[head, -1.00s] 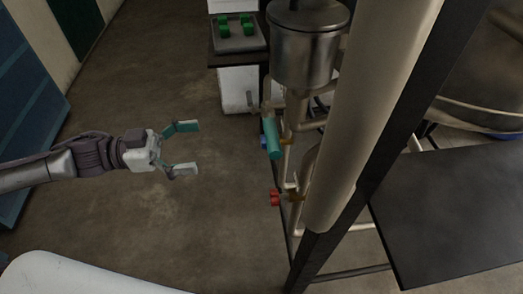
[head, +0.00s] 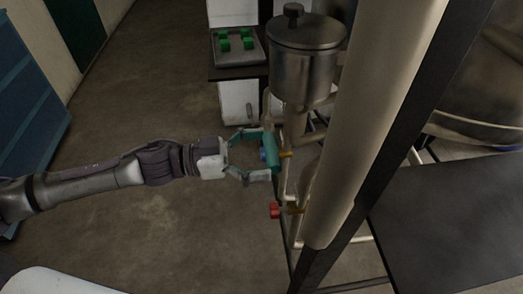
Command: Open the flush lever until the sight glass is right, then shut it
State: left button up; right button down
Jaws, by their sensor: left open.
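A teal, bar-shaped lever handle (head: 273,158) stands upright on a brass-coloured valve stem on the pipework below a metal pot. A small blue part (head: 263,155) shows beside it. A red valve handle (head: 275,210) sits lower on the same pipes. I cannot tell which handle is the flush lever, and I cannot make out the sight glass. My left gripper (head: 267,156) is open, its fingers above and below the blue part, right at the teal handle. I cannot tell whether they touch it. My right gripper is not in view.
The lidded metal pot (head: 304,65) stands above the pipes. A thick pale pipe (head: 365,110) and a dark slanted post (head: 395,130) close off the right. A tray (head: 237,60) with several green pieces is behind. The floor at left is clear.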

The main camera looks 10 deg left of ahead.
pick_arm(q)
jog(key=c, duration=1.3)
